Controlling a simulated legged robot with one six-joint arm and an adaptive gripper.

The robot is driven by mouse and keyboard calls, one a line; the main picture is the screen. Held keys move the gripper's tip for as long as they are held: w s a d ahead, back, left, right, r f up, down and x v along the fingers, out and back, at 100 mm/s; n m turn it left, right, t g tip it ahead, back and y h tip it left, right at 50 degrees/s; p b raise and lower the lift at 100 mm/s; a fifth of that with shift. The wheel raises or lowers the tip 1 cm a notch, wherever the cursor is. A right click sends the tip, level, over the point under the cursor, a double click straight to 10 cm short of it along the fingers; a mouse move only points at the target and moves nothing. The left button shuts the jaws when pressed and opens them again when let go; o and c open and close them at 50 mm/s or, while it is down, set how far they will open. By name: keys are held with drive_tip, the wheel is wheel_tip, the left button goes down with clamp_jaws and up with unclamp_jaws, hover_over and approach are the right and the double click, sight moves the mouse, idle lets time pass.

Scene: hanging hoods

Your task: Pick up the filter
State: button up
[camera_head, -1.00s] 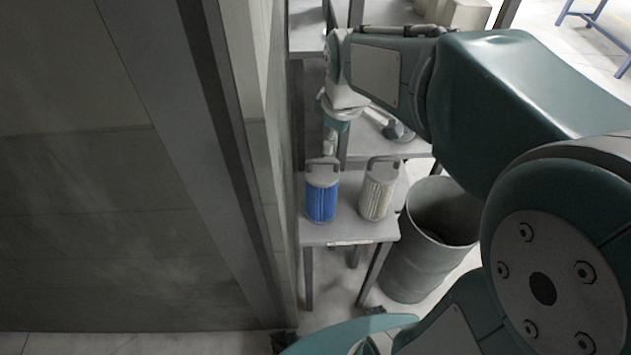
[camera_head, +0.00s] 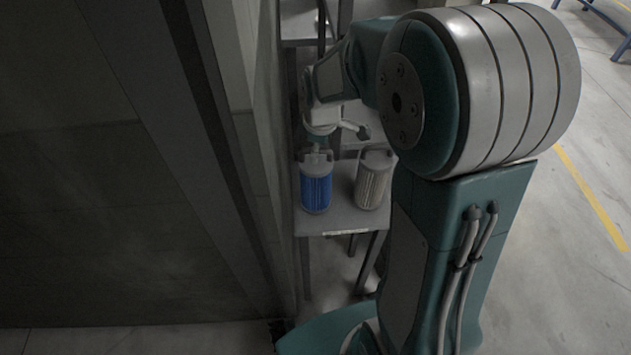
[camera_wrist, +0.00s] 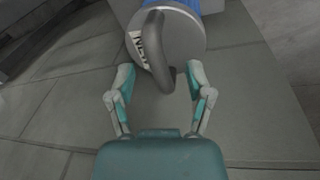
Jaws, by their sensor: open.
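A blue filter (camera_head: 316,187) with a grey cap and handle stands upright on a small grey table (camera_head: 345,215) in the head view. A whitish-grey filter (camera_head: 371,183) stands to its right. In the wrist view, the blue filter's grey lid (camera_wrist: 183,38) has a raised handle (camera_wrist: 155,50) and a white label with dark letters. My gripper (camera_wrist: 160,78) is open, its two fingers apart, with the near end of the handle reaching between them. I cannot tell whether they touch it. In the head view my gripper is at the blue filter's top, its fingers unclear.
A tall dark wall panel (camera_head: 90,180) stands close on the left of the table. More grey shelving (camera_head: 298,25) is behind. My arm covers much of the right side. Open floor (camera_head: 560,240) with a yellow line lies at the right.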

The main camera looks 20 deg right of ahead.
drive_tip(key=shift+w+f, duration=0.2)
drive_tip(key=shift+f, duration=0.7)
drive_tip(key=shift+a, duration=0.15)
clamp_jaws()
drive_tip(key=shift+r, duration=0.15)
